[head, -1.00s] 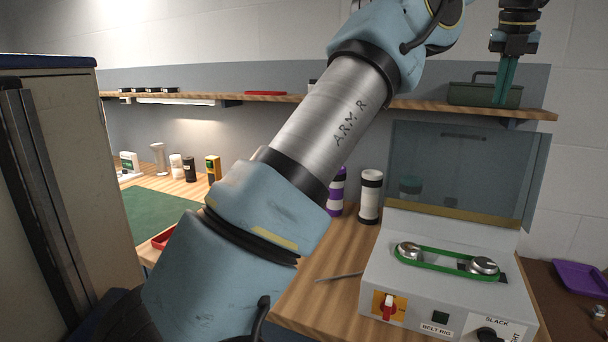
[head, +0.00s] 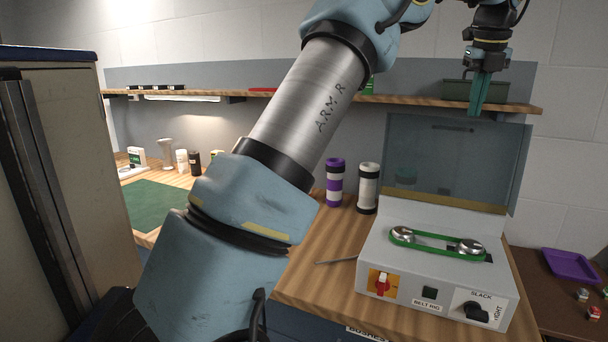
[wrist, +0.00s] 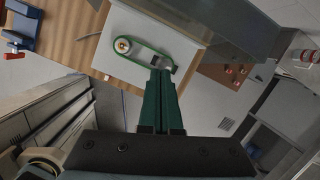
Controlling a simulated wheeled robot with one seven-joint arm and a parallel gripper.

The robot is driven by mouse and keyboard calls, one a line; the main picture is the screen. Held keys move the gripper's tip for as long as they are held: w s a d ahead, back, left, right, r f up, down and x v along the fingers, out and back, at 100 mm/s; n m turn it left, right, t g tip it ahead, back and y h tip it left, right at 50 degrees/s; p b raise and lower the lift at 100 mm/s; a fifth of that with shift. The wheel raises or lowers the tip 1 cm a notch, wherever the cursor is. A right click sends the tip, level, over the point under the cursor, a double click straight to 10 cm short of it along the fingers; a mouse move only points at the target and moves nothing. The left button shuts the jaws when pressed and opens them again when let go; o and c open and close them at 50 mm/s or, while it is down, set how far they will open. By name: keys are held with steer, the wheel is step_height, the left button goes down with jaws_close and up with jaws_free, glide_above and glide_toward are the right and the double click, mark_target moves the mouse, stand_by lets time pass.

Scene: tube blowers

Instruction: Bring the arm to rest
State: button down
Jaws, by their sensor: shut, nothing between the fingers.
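My gripper (head: 477,112) hangs at the upper right of the head view, pointing down, with its green fingers together and nothing between them. It is above the belt rig (head: 440,278) and well apart from it, in front of the raised clear cover and the shelf. In the wrist view the closed fingers (wrist: 161,80) point toward the belt rig, and their tips overlap one end of the green belt (wrist: 131,46). The belt runs around two metal pulleys in the head view. My arm crosses the middle of the head view.
A wooden shelf (head: 420,102) runs along the wall, with a green toolbox (head: 508,91) behind my gripper. The raised clear cover (head: 470,150) stands behind the rig. A purple-and-white cylinder (head: 334,183) and a white cylinder (head: 368,188) stand left of it. A purple tray (head: 571,266) lies at right.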

steer(key=w+a+f+n+b, duration=0.1)
steer(key=a+f+n, duration=0.7)
steer(key=a, duration=0.4)
steer(key=w+a+f+n+b, duration=0.1)
steer(key=a+f+n, duration=0.75)
steer(key=a, duration=0.25)
steer(key=s+a+f+n+b, duration=0.1)
steer(key=s+a+f+n, duration=0.6)
steer(key=s+a+n, duration=0.1)
steer(key=s+a+f+n+g+b, duration=0.1)
steer(key=s+a+f+n, duration=0.6)
steer(key=s+a+n, duration=0.2)
steer(key=a+n, duration=0.2)
steer(key=a, duration=0.2)
steer(key=shift+s+a+f+y, duration=0.2)
steer(key=shift+s+a+y, duration=0.05)
steer(key=shift+a+y, duration=0.05)
